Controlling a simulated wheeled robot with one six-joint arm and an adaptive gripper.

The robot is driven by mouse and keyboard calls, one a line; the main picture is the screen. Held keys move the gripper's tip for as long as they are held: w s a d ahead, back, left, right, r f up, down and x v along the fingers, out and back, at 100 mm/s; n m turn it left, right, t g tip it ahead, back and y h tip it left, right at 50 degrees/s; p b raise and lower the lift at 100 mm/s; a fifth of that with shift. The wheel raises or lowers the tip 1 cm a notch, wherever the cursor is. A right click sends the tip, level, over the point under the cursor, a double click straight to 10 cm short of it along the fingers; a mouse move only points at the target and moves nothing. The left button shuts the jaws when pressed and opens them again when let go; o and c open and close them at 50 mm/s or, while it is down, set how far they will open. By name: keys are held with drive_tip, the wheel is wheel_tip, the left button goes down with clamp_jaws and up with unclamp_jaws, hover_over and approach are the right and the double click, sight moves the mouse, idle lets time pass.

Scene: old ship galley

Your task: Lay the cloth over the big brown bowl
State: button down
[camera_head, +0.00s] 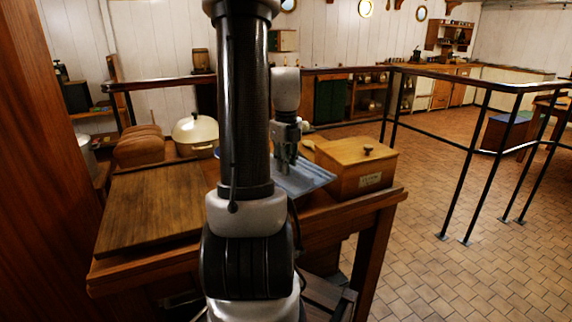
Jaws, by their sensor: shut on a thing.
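The blue-grey cloth (311,178) lies spread, looking mostly flat, over the middle of the wooden table, left of a wooden box. My gripper (287,168) points down at the cloth's far part and is shut on it. The exact pinch is small and partly hidden. My own arm stands in front of the cloth's left part. I cannot make out the big brown bowl; my arm hides the middle of the table.
The lidded wooden box (345,172) stands at the table's right end. A cutting board (150,205), brown loaves (140,148) and a cream lidded pot (195,133) are on the left. A dark railing (468,160) stands at right; tiled floor is open there.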

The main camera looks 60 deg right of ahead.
drive_tip(key=shift+f, duration=0.15)
drive_tip(key=c, duration=1.4)
unclamp_jaws()
drive_tip(key=shift+o, duration=0.2)
drive_tip(key=shift+r, duration=4.05)
